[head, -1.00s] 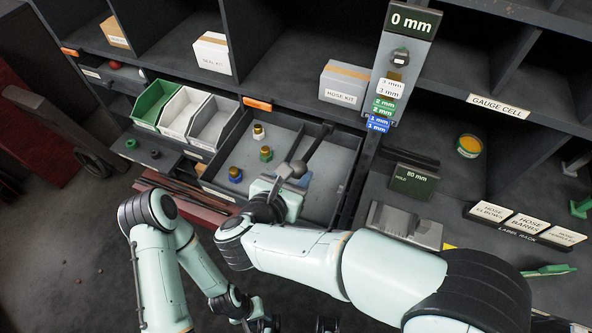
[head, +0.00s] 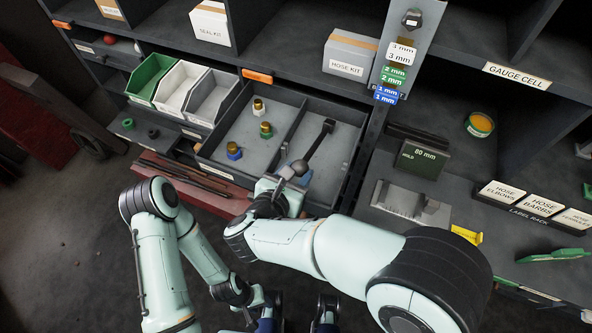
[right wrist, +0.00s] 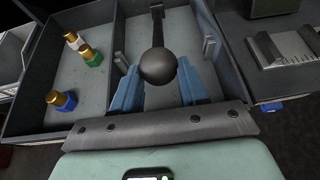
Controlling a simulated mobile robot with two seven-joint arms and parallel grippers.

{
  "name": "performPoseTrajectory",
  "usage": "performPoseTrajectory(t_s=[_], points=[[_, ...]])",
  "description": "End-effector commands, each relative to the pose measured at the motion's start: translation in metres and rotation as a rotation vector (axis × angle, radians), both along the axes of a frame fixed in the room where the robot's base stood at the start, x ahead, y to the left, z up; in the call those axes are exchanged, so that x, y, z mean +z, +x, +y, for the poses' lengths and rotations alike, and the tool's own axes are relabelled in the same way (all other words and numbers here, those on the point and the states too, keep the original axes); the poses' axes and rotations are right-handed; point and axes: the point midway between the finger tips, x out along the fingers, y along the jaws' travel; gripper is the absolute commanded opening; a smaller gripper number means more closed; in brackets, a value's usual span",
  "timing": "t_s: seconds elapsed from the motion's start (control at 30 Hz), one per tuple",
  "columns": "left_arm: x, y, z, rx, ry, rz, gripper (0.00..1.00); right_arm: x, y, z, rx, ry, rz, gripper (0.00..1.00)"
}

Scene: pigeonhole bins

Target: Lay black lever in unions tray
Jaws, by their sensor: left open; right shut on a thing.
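The black lever (head: 318,145) has a round knob and a bar with a blocky far end. My right gripper (head: 291,182) is shut on it near the knob (right wrist: 157,66). The bar points away over the right compartment of the open tray (head: 341,190); whether it touches the floor is unclear. The tray's left compartment holds unions with brass tops: a white one (head: 259,108), a green one (head: 265,130) and a blue one (head: 234,151). My left gripper (head: 268,322) is low at the bottom edge, partly cut off, open and away from the tray.
Green, white and grey bins (head: 182,88) stand left of the tray. A hose kit box (head: 347,56) sits on the shelf behind. An 80 mm sign (head: 422,158) and a grey grooved block (head: 411,205) stand at right. The right compartment is otherwise largely clear.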

Motion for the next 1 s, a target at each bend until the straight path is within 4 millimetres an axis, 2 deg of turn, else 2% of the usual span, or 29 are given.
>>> performPoseTrajectory(t_s=[0.47, 0.5, 0.57, 1.0], points=[[0.0001, 0.0003, 0.0, 0.0, 0.0, -0.001, 0.43, -0.0001, 0.0002, -0.0001, 0.0, -0.001, -0.002, 0.0], [0.0001, 0.0003, 0.0, 0.0, 0.0, -0.001, 0.43, -0.0001, 0.0002, -0.0001, 0.0, -0.001, -0.002, 0.53], [0.0001, 0.0003, 0.0, 0.0, 0.0, -0.001, 0.43, -0.0001, 0.0002, -0.0001, 0.0, 0.0, -0.001, 0.73], [-0.0001, 0.0003, 0.0001, 0.0, 0.0, -0.001, 0.43, -0.0007, 0.0, -0.0001, 0.0, -0.001, 0.0, 0.73]])
